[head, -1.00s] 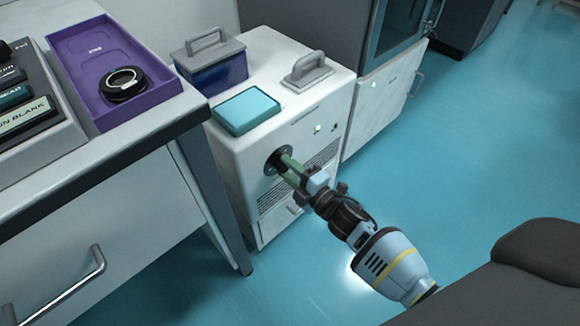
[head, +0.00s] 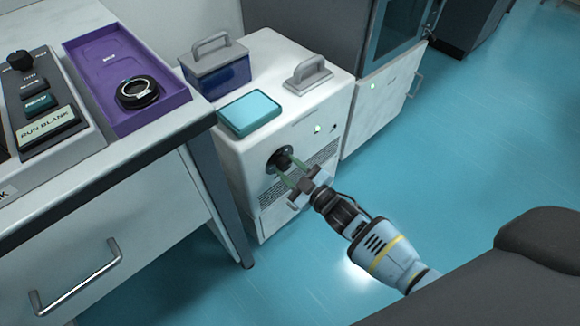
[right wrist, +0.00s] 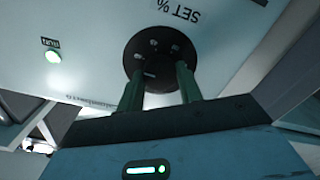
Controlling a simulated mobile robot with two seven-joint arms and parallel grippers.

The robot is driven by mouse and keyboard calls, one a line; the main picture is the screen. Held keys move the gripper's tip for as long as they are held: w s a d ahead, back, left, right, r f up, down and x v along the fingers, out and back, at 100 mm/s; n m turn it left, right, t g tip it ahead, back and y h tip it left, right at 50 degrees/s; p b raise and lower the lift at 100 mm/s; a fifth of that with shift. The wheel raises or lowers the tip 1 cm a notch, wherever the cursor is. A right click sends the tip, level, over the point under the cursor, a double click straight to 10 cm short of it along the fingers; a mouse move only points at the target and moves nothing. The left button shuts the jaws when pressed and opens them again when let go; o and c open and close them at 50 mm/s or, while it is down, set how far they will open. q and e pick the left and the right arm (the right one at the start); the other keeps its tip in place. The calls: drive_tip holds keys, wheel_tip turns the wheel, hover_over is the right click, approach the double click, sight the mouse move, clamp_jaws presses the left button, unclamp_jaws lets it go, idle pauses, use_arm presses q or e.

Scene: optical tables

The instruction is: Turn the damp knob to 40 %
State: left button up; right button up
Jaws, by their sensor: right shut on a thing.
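The damp knob (head: 283,159) is a dark round knob on the front of a white cabinet unit (head: 236,160). It also shows in the right wrist view (right wrist: 155,68), on a black dial with small pale marks, too small to read. Upside-down "SET %" lettering (right wrist: 180,9) is printed beside it. My right gripper (head: 287,169) reaches it from the front, with green fingers on either side of the knob. It is shut on the knob; the right wrist view shows the fingers flanking it (right wrist: 157,75). My left gripper is not in view.
On the unit stand a blue handled box (head: 215,68), a teal-topped box (head: 249,113) and a grey handled block (head: 307,75). A bench with a purple tray (head: 170,106) and a button panel (head: 50,130) stands at left. Floor at right is clear.

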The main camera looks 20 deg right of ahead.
drive_tip(key=shift+m, duration=0.6)
drive_tip(key=o, duration=1)
drive_tip(key=p+v, duration=0.2)
drive_tip(key=v, duration=0.5)
drive_tip(key=shift+s+d, duration=0.15)
drive_tip(key=shift+s, duration=0.2)
